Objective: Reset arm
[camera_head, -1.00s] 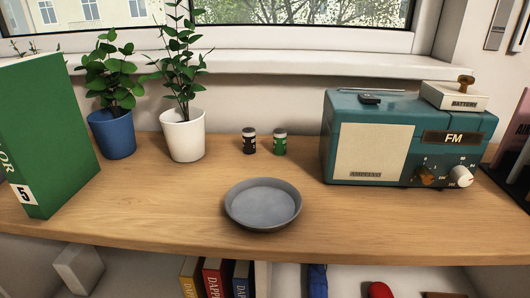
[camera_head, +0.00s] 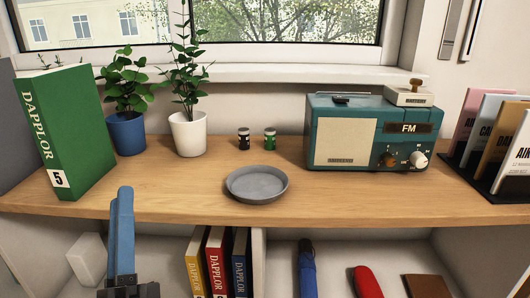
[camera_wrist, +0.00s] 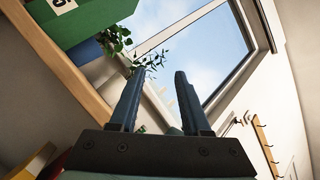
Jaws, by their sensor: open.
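My gripper (camera_head: 124,240) is at the lower left of the head view, in front of the shelf's front edge, its blue fingers pointing up. In the wrist view my gripper (camera_wrist: 155,102) shows two blue fingers set apart with nothing between them. The gripper is open and empty. The wrist view is tilted and looks up towards the window (camera_wrist: 205,50) and the green book (camera_wrist: 85,20).
The wooden shelf (camera_head: 345,197) bears a green book (camera_head: 65,130), two potted plants (camera_head: 188,133), two small jars (camera_head: 244,140), a grey dish (camera_head: 257,184), a teal radio (camera_head: 370,132) and a brochure rack (camera_head: 495,187). Several books (camera_head: 217,262) stand below.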

